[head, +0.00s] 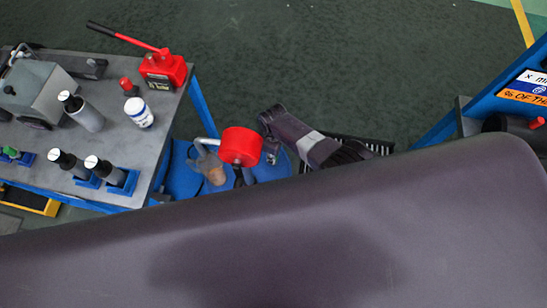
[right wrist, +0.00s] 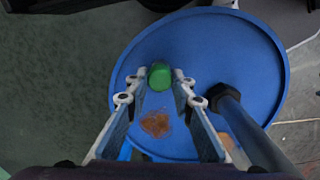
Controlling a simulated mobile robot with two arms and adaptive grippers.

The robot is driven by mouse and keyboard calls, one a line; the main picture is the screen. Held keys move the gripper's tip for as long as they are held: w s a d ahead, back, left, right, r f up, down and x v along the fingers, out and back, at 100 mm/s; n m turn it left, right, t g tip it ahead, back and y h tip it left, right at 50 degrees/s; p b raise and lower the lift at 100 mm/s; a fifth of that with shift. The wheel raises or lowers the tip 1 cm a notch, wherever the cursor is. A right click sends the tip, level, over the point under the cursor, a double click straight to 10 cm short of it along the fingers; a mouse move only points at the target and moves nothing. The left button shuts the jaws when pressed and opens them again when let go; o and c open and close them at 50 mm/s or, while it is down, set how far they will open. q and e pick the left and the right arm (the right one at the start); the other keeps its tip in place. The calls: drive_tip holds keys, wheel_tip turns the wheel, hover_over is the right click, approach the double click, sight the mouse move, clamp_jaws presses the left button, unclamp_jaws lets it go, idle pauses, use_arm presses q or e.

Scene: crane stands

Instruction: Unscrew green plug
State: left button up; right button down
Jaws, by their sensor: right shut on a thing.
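In the right wrist view a green plug (right wrist: 160,76) is on the blue round drum top (right wrist: 240,50), between the fingertips of my right gripper (right wrist: 160,80). The fingers are shut on the plug, one on each side. In the head view the blue drum (head: 183,175) is partly hidden behind a red round part and my own arm. The green plug cannot be made out there. My left gripper is in neither view.
A brown patch (right wrist: 155,124) marks the drum top. A dark blue pipe (right wrist: 235,115) rises beside my fingers. In the head view a red round part (head: 241,146) is near the drum. A grey table (head: 110,120) holds bottles and a red jack (head: 163,70).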

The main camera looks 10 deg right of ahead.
drive_tip(key=shift+r+p, duration=1.4)
drive_tip(key=shift+r, duration=0.25)
